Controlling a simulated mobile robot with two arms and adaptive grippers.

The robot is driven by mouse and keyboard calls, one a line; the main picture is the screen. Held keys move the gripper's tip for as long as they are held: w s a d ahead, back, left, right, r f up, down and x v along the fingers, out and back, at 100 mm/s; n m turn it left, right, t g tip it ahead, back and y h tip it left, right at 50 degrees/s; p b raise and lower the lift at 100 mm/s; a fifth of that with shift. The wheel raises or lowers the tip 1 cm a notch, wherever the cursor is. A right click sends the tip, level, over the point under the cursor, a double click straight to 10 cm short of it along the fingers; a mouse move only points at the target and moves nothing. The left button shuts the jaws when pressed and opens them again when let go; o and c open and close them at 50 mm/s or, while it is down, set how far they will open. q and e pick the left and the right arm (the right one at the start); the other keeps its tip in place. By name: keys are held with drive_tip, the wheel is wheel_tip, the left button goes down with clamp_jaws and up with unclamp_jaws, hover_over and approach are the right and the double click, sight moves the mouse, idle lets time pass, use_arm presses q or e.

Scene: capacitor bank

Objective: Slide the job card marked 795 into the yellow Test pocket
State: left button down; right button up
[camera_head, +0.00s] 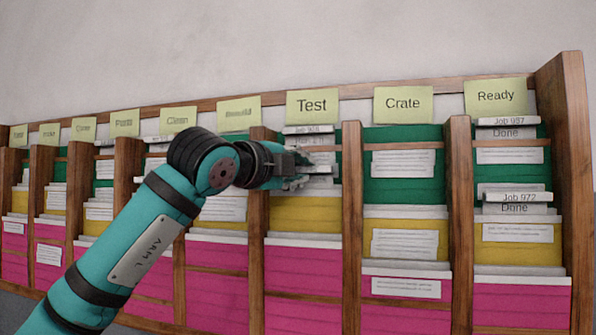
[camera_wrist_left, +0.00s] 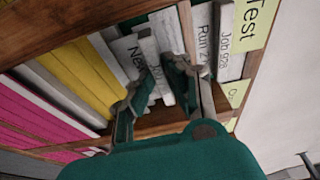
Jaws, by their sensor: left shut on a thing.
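My left gripper (camera_head: 300,172) is at the Test column, in front of its upper pockets. In the left wrist view its two fingers (camera_wrist_left: 158,88) are shut on a white card (camera_wrist_left: 148,58), beside one whose lettering starts "Ne". I cannot read 795 on any card, and the fingers hide part of the held one. The yellow Test pocket (camera_head: 305,215) is just below the gripper; its yellow front also shows in the left wrist view (camera_wrist_left: 85,72). Cards marked Job 928 (camera_wrist_left: 232,40) and Run 2 (camera_wrist_left: 202,40) stand near the Test label (camera_wrist_left: 262,20). My right gripper is not in view.
Wooden dividers (camera_head: 352,225) flank the Test column. The Crate column (camera_head: 405,190) and the Ready column (camera_head: 515,240) are to the right, with cards in several pockets. The pink Test pocket (camera_head: 303,270) is below the yellow one. My left arm covers parts of columns to the left.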

use_arm(q)
drive_tip(key=c, duration=1.2)
unclamp_jaws()
drive_tip(key=shift+s+a+f, duration=0.1)
